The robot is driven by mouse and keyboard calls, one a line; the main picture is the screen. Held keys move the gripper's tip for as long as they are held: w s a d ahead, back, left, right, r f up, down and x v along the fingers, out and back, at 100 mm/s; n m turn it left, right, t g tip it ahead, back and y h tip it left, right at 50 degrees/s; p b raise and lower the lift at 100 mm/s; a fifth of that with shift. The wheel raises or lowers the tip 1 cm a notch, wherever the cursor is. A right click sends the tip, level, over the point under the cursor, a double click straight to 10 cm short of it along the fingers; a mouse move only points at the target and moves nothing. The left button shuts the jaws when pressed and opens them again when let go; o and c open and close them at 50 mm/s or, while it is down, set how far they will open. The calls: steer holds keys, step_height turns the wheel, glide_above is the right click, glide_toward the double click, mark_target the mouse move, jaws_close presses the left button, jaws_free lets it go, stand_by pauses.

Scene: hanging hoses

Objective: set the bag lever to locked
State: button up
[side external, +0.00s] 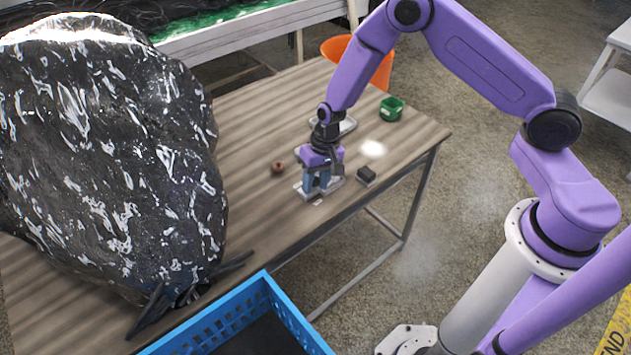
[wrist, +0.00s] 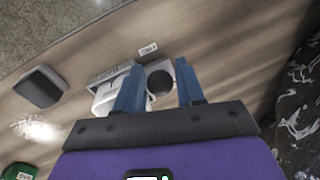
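My gripper (side external: 317,187) is low over the table, pointing down at a small pale grey fixture (side external: 337,182). In the wrist view its two blue fingers (wrist: 160,66) are spread apart. A dark round knob (wrist: 159,83) on a light plate shows between them, with a gap to the right finger. A white block-like part of the fixture (wrist: 105,95) lies left of the left finger, which partly covers it. Which part is the lever, and its setting, I cannot tell. A small label (wrist: 148,49) lies beside the fixture; its text is too small to read.
A large black, white-streaked bag-like bulk (side external: 110,150) fills the left. A black block (side external: 366,175), a brown ring-like object (side external: 278,167) and a green box (side external: 391,108) stand near my gripper. A blue crate (side external: 240,320) is in front; an orange bin (side external: 358,60) stands behind the table.

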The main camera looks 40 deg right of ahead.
steer(key=shift+f, duration=0.2)
jaws_close()
steer(key=shift+w+r+g, duration=0.1)
steer(key=shift+w+g, duration=0.05)
steer(key=shift+g, duration=0.15)
steer(key=g, duration=0.1)
steer(key=w+g, duration=0.2)
steer(key=g, duration=0.1)
steer(key=shift+r+m, duration=0.3)
steer(key=shift+w+g, duration=0.5)
steer(key=shift+g, duration=0.35)
steer(key=shift+w+g, duration=0.45)
steer(key=shift+g, duration=0.4)
steer(key=shift+w+g, duration=0.15)
steer(key=shift+g, duration=0.35)
